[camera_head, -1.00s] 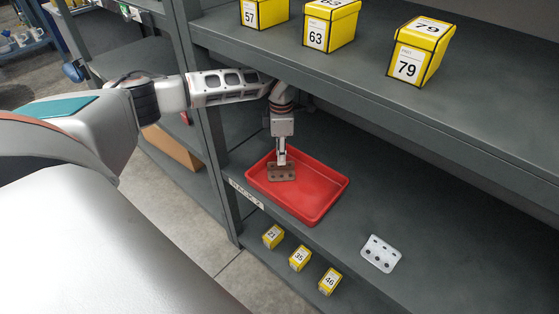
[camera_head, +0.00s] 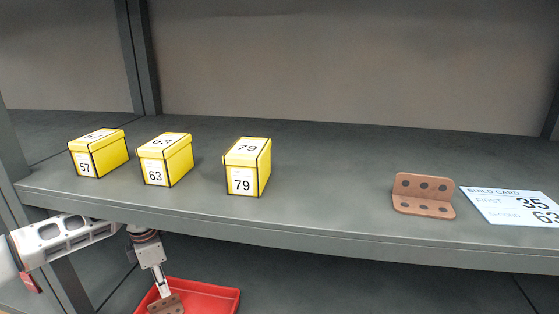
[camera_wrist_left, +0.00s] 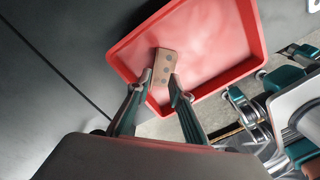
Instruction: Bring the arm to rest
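My left gripper (camera_head: 160,287) reaches down into the red tray (camera_head: 215,297) on the lower shelf, at the bottom left of the head view. A brown bracket with holes (camera_head: 166,305) is at its fingertips. In the left wrist view, the fingers (camera_wrist_left: 161,77) lie close on both sides of the brown bracket (camera_wrist_left: 166,63) and look shut on it. The red tray (camera_wrist_left: 213,40) is behind it; whether the bracket touches the tray floor I cannot tell.
On the upper shelf (camera_head: 320,205) stand yellow boxes 57 (camera_head: 98,153), 63 (camera_head: 166,160) and 79 (camera_head: 247,167), another brown bracket (camera_head: 424,195) and a build card (camera_head: 512,206) reading 35 and 63. The shelf's front edge lies above my left gripper.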

